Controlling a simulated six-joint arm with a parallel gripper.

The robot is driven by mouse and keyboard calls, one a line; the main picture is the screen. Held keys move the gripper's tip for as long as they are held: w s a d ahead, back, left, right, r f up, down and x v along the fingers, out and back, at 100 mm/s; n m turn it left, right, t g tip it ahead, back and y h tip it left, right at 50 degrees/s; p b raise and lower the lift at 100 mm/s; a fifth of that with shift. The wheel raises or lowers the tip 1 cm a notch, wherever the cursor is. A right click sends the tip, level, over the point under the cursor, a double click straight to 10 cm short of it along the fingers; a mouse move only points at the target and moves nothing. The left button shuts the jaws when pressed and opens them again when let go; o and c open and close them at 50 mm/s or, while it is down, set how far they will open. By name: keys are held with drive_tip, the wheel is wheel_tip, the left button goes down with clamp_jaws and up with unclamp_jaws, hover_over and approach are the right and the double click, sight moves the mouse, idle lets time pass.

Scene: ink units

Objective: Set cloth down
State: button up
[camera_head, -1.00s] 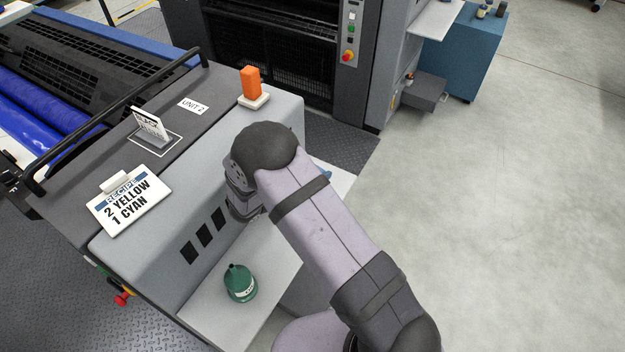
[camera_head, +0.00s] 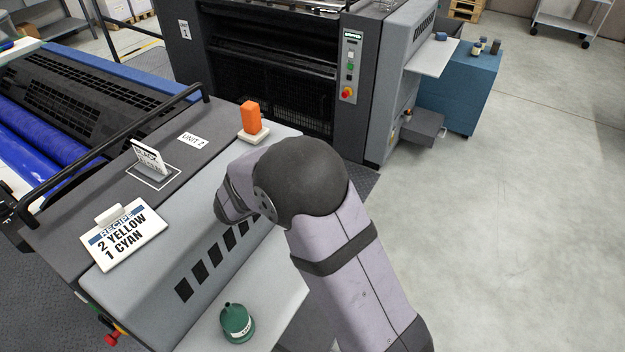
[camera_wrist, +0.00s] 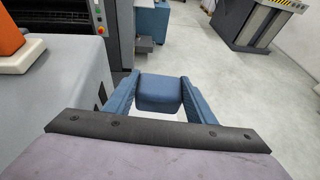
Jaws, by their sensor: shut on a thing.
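The cloth (camera_wrist: 158,92) shows in the wrist view as a blue, folded, block-like bundle. My gripper (camera_wrist: 159,100) has a blue finger on each side of it and is shut on it. The cloth is held in the air, with a pale surface partly visible below it. In the head view, my own arm hides the gripper and the cloth.
A grey press unit with an orange lamp (camera_head: 250,117) and a recipe card (camera_head: 125,236) stands left of my arm. A green bottle (camera_head: 237,323) stands on the pale shelf (camera_head: 274,287) along its side. Open floor lies to the right.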

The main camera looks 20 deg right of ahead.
drive_tip(key=shift+r, duration=0.1)
drive_tip(key=shift+a+r+p, duration=0.25)
drive_tip(key=shift+r+p, duration=0.1)
drive_tip(key=shift+p, duration=0.05)
drive_tip(key=w+a+r+n+t+p, duration=0.1)
drive_tip(key=w+a+r+p, duration=0.1)
drive_tip(key=a+r+p, duration=0.4)
wheel_tip(320, 180, up, 8)
drive_tip(key=n+t+y, duration=0.5)
drive_tip(key=n+y, duration=0.5)
drive_tip(key=y, duration=0.1)
hover_over(202, 158)
drive_tip(key=shift+b, duration=0.3)
drive_tip(key=shift+f, duration=0.15)
drive_tip(key=shift+f+p, duration=0.6)
drive_tip(key=shift+f, duration=4.3)
drive_tip(key=shift+f, duration=0.2)
